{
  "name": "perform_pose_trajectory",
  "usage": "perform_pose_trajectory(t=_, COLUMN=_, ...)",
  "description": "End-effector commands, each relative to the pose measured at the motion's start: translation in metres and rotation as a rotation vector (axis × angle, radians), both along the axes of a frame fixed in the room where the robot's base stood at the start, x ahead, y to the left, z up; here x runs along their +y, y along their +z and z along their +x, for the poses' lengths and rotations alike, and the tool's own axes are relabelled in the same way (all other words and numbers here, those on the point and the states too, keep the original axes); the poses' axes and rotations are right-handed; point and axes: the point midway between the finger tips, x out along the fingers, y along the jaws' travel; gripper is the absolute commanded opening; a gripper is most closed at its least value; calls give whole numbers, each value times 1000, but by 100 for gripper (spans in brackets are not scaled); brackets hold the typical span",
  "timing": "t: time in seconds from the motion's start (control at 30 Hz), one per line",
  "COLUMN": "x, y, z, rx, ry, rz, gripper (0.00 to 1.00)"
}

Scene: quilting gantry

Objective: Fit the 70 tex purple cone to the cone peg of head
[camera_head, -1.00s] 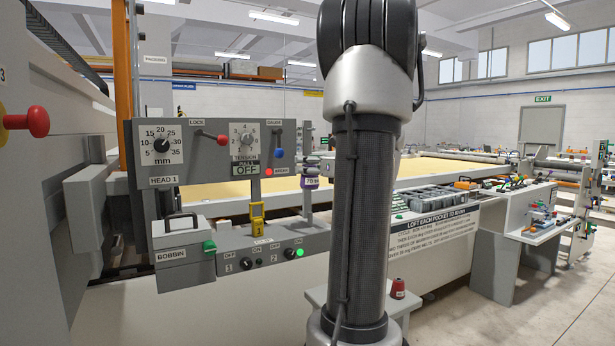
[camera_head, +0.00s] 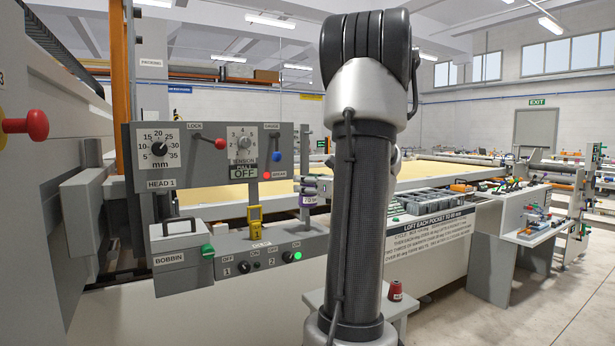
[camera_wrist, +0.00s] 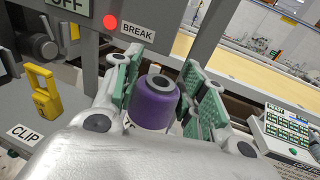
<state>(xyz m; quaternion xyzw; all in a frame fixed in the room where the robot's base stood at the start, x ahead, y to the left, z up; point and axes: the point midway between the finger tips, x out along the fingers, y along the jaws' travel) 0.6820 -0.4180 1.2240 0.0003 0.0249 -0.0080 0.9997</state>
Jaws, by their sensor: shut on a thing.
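The purple cone (camera_wrist: 153,104) is upright between the green-padded fingers of my gripper (camera_wrist: 156,92) in the wrist view. The gripper is shut on it, and the dark hole in its grey top shows. In the head view the purple cone (camera_head: 308,201) and my gripper (camera_head: 312,186) show small, just right of the head 1 panel (camera_head: 201,178). The cone peg cannot be made out in either view. The cone's underside is hidden, so I cannot tell whether it sits on a peg.
A yellow clip (camera_wrist: 44,95) is left of the gripper; it also shows in the head view (camera_head: 255,217). A grey post (camera_wrist: 212,35) stands close behind the fingers. The bobbin box (camera_head: 180,252) and switch box (camera_head: 262,253) are below the panel. A red cone (camera_head: 395,290) stands on a small table.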

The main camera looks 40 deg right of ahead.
Motion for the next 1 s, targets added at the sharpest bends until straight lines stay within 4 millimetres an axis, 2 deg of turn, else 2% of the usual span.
perform_pose_trajectory(t=0.1, x=0, y=-11, z=0, rx=2, ry=0, rz=2, gripper=16)
perform_pose_trajectory(t=0.3, x=0, y=-19, z=0, rx=0, ry=0, rz=0, gripper=16)
perform_pose_trajectory(t=1.0, x=0, y=-21, z=0, rx=0, ry=0, rz=-1, gripper=16)
